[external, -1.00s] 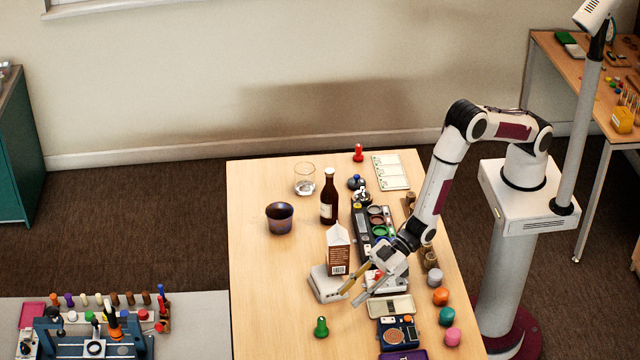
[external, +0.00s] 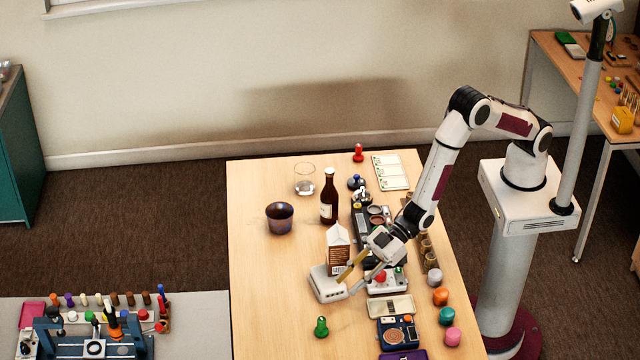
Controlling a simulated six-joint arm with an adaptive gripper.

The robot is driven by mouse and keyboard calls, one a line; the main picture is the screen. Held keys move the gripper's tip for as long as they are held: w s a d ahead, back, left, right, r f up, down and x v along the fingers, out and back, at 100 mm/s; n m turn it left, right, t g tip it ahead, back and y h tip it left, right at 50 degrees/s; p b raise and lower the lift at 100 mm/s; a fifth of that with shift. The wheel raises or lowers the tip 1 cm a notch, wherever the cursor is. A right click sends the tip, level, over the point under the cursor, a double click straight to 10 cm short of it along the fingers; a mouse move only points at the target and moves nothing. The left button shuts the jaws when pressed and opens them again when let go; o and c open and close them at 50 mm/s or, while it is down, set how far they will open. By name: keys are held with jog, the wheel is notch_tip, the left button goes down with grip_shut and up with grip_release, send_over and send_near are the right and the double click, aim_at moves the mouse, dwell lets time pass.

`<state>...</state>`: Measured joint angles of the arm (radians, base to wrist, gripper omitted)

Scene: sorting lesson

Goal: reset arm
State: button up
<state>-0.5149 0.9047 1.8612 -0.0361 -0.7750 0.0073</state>
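My gripper (external: 349,282) is above the wooden table (external: 265,270), near its middle front. Its two fingers are spread apart, with no object visible between them. The fingers reach down and left, close to a small carton (external: 339,248) with a gabled top and beside a white box (external: 327,284). From this angle I cannot tell whether a finger touches either one. My arm is bent and reaches out from its base on the right.
A brown bottle (external: 329,197), a dark cup (external: 280,218) and a clear glass (external: 305,179) stand farther back. A green peg (external: 321,326) stands in front. Several devices and coloured knobs line the right side. The table's left part is clear.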

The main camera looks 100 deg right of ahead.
jog(key=s+d+r+h, duration=0.1)
jog(key=d+r, duration=0.4)
jog(key=r, duration=0.2)
jog(key=d+r+h, duration=0.1)
jog(key=d+r, duration=0.3)
jog(key=r, duration=0.3)
jog(key=s+d+r+m+g+h, duration=0.1)
jog(key=s+d+r, duration=0.3)
jog(key=d+r, duration=0.15)
jog(key=s+d+r+g+h, duration=0.1)
jog(key=s+d+r, duration=0.3)
jog(key=d, duration=0.3)
jog(key=s+d+m+g+h, duration=0.1)
jog(key=s+d, duration=0.4)
jog(key=s, duration=0.5)
jog(key=s+d+r+m+g+h, duration=0.1)
jog(key=s+d, duration=0.4)
jog(key=s, duration=0.6)
jog(key=s+d+m+g, duration=0.1)
jog(key=s+d+m, duration=0.2)
jog(key=s, duration=0.8)
jog(key=shift+s+d+r+g+h, duration=0.15)
jog(key=shift+d+r+g+h, duration=0.2)
jog(key=shift+d, duration=0.8)
